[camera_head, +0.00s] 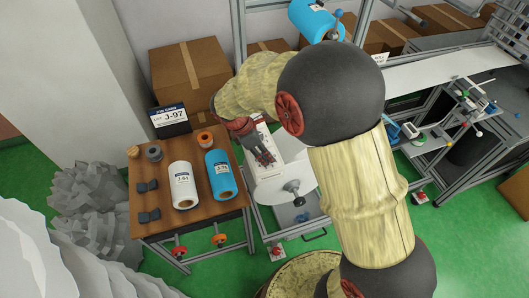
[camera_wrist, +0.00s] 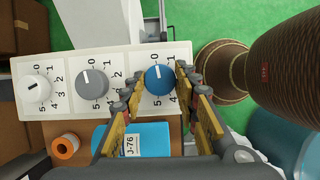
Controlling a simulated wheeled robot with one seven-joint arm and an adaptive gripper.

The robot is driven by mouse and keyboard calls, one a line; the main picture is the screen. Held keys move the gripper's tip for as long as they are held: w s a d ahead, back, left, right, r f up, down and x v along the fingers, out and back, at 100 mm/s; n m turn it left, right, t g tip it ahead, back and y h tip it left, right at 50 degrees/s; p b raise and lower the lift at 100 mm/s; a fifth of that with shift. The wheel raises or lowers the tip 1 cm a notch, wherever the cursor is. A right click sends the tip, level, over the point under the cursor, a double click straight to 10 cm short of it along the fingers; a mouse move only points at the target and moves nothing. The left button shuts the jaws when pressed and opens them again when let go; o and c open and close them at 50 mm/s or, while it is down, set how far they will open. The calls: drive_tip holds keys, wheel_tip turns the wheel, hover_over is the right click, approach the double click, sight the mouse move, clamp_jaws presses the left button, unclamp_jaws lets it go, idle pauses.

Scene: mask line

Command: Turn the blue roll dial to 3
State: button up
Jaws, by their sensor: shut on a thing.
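The blue roll dial (camera_wrist: 160,79) is the rightmost of three dials on a white panel (camera_wrist: 137,62) in the wrist view. Its white mark points up, near the 0. The 2 and 3 of its scale are hidden behind a finger. My gripper (camera_wrist: 157,85) has one finger on each side of the dial and is shut on it. In the head view my gripper (camera_head: 264,156) is at the panel beside the wooden table, and the dial cannot be made out there.
A grey dial (camera_wrist: 92,83) and a white dial (camera_wrist: 34,88) sit left on the same panel. The table (camera_head: 162,222) holds a white roll (camera_head: 183,186), a blue roll (camera_head: 220,175) and smaller parts. A large white roll (camera_head: 283,180) is right of the panel.

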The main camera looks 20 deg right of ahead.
drive_tip(key=m+g+p, duration=0.1)
drive_tip(key=m, duration=0.1)
drive_tip(key=m+g+p, duration=0.1)
drive_tip(key=m+p, duration=0.1)
drive_tip(key=m, duration=0.1)
drive_tip(key=shift+w+r+y+p, duration=0.15)
drive_tip(key=shift+w+y+p, duration=0.05)
drive_tip(key=shift+y+p, duration=0.1)
drive_tip(key=m+g+p, duration=0.1)
drive_tip(key=m, duration=0.2)
drive_tip(key=m+y+p, duration=0.1)
drive_tip(key=m, duration=0.2)
drive_tip(key=shift+w+d+g+y+p, duration=0.1)
drive_tip(key=shift+d+g+y+p, duration=0.05)
drive_tip(key=shift+g+y+p, duration=0.2)
drive_tip(key=m+y+p, duration=0.1)
drive_tip(key=m, duration=0.2)
drive_tip(key=m+y, duration=0.1)
drive_tip(key=m, duration=0.2)
drive_tip(key=shift+d+m+g+p, duration=0.2)
drive_tip(key=shift+m+g+p, duration=0.15)
drive_tip(key=shift+m+p, duration=0.05)
drive_tip(key=m+y+p, duration=0.1)
drive_tip(key=m+y, duration=0.1)
drive_tip(key=m, duration=0.3)
drive_tip(key=shift+d+m, duration=0.1)
drive_tip(key=shift+m, duration=0.2)
drive_tip(key=shift+y, duration=0.25)
drive_tip(key=o, duration=1.2)
drive_tip(key=shift+c, duration=0.2)
